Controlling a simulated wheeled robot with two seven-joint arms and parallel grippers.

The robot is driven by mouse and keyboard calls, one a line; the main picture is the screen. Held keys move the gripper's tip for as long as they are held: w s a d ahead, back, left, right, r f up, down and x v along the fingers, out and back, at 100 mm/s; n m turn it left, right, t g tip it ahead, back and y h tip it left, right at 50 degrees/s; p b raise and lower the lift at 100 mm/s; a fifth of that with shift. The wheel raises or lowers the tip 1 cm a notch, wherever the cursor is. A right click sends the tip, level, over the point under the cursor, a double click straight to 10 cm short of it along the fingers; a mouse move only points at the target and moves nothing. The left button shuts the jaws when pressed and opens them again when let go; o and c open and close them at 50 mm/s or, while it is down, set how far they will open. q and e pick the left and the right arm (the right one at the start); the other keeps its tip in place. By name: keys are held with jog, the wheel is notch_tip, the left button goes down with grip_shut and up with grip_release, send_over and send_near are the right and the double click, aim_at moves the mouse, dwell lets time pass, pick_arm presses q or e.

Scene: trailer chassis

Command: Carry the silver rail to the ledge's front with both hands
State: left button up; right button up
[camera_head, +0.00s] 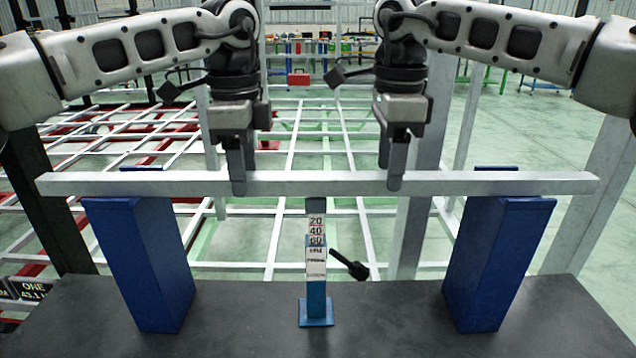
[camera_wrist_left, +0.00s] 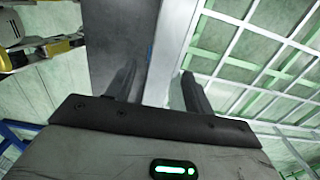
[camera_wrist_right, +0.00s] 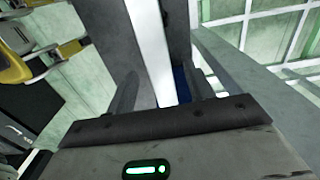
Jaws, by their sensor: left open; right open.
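The silver rail (camera_head: 315,183) is a long, straight bar lying level across the tops of two blue stands, left (camera_head: 145,260) and right (camera_head: 497,260). My left gripper (camera_head: 240,172) is open and pointing down, left of the rail's middle. One finger is on the near side of the rail. My right gripper (camera_head: 393,170) is open in the same pose, right of the middle. In the left wrist view the rail (camera_wrist_left: 168,50) runs between the open fingers (camera_wrist_left: 160,92). In the right wrist view the rail (camera_wrist_right: 150,45) also runs between the fingers (camera_wrist_right: 162,92). I cannot tell whether any finger touches it.
The stands are on a dark grey tabletop (camera_head: 240,320), perhaps the ledge. A slim blue post with a printed scale (camera_head: 316,262) and a black side handle (camera_head: 350,266) stands between them, under the rail. A white-grey lattice frame (camera_head: 290,140) with red parts lies beyond.

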pick_arm(q)
jog(key=shift+f, duration=0.6)
pick_arm(e)
jog(key=shift+f, duration=0.55)
pick_arm(q)
grip_shut()
pick_arm(e)
grip_shut()
pick_arm(q)
jog(key=shift+r, duration=0.15)
pick_arm(e)
jog(key=shift+r, duration=0.1)
